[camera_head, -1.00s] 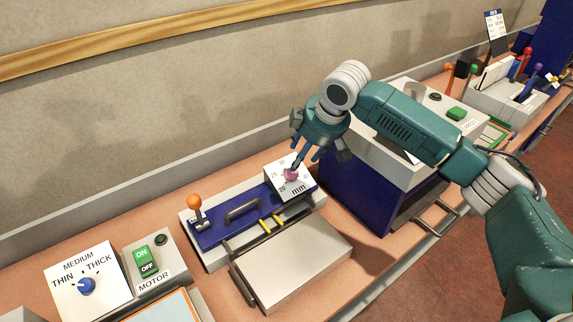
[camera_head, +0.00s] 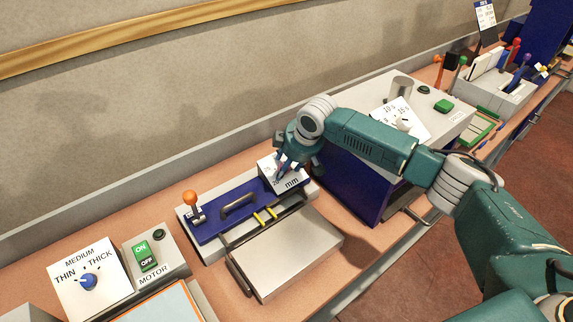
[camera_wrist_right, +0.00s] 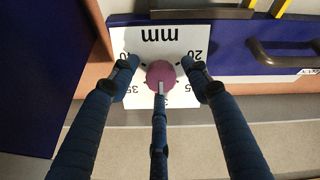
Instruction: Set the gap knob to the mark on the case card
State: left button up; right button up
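The gap knob (camera_wrist_right: 160,73) is a round purple knob on a white dial plate (camera_wrist_right: 160,41) marked mm, with 20, 25, 35 and 40 partly showing. A grey pointer on the knob faces the bottom of the right wrist view, where a finger covers the scale. My right gripper (camera_wrist_right: 160,76) has three fingers spread around the knob, with small gaps seeming to show at both sides. In the head view my right gripper (camera_head: 285,167) is low over the dial plate (camera_head: 290,184) and hides the knob. A card (camera_head: 485,14) stands far right; its print is too small to read. My left gripper is out of view.
The dial sits on a blue and grey device with an orange-tipped lever (camera_head: 190,198) and a dark handle (camera_head: 240,205). A larger blue and grey machine (camera_head: 350,182) stands close on the right. A thickness dial (camera_head: 92,281) and motor switch (camera_head: 147,256) are at left.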

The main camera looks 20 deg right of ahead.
jog(key=c, duration=1)
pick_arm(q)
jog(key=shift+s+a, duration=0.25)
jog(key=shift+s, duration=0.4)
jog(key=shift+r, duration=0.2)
pick_arm(e)
jog(key=shift+n, duration=0.3)
jog(key=shift+a+r+n+p, duration=0.1)
jog(key=shift+n+p, duration=0.65)
jog(key=shift+n, duration=0.25)
jog(key=n+p, duration=0.1)
jog(key=n, duration=0.1)
jog(key=shift+n, duration=0.3)
jog(key=n, duration=0.3)
jog(key=shift+p, duration=0.4)
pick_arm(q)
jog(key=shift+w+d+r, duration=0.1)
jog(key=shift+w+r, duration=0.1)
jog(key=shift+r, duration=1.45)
pick_arm(e)
jog(key=shift+n+t, duration=0.3)
jog(key=shift+n, duration=1.4)
